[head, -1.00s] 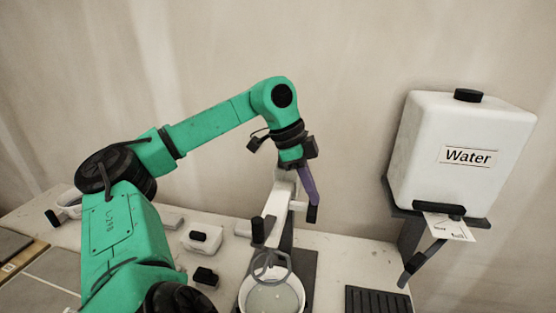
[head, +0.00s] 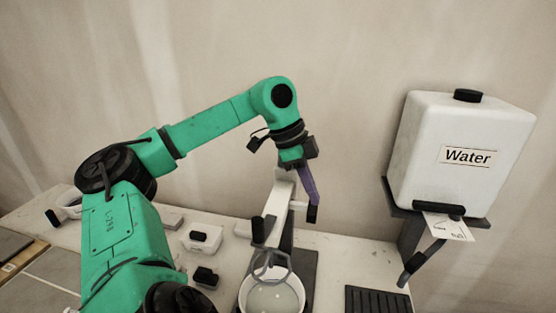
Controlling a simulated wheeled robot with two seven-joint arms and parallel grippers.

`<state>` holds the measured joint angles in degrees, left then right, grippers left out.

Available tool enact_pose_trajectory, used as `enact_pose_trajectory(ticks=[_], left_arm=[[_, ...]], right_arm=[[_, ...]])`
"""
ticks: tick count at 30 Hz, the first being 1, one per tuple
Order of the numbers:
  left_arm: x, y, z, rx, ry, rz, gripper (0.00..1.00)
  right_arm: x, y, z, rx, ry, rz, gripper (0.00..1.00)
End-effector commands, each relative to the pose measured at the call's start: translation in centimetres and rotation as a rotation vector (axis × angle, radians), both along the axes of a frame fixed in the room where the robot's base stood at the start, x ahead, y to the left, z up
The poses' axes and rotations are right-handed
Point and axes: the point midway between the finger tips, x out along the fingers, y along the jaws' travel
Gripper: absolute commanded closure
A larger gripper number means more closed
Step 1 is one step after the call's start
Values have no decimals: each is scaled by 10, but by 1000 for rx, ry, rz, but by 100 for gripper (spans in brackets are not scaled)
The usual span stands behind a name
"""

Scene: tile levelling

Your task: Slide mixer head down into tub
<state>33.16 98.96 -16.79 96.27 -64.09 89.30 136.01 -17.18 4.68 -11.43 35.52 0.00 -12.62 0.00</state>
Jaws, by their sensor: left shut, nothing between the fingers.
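The mixer has a pale arm (head: 278,203) on a dark stand and a grey ring-shaped whisk (head: 271,265) at its front. The whisk is over the white tub (head: 245,293), its lower part overlapping the tub's opening; I cannot tell how deep it reaches. The tub holds a pale grey-green mix. A short side lever with a black grip (head: 312,214) sticks out to the right of the mixer. My left gripper (head: 311,199), with purple fingers, points down at this grip. It is shut and empty; whether it touches the grip is unclear. My right gripper is out of view.
A white water tank (head: 465,150) stands on a dark bracket at the right, with a tap below. A black slotted tray (head: 378,300) lies at front right. Small white-and-black containers (head: 202,237) sit left of the mixer. The bench between mixer and tank is clear.

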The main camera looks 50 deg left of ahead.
Motion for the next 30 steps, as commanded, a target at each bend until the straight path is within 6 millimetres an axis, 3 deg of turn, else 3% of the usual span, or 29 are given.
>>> enact_pose_trajectory(ticks=[8, 30], left_arm=[[0, 0, -2, 0, 0, 0, 100], [0, 0, -56, 1, 2, 0, 100]], right_arm=[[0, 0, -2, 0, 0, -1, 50], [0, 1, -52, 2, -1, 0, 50]])
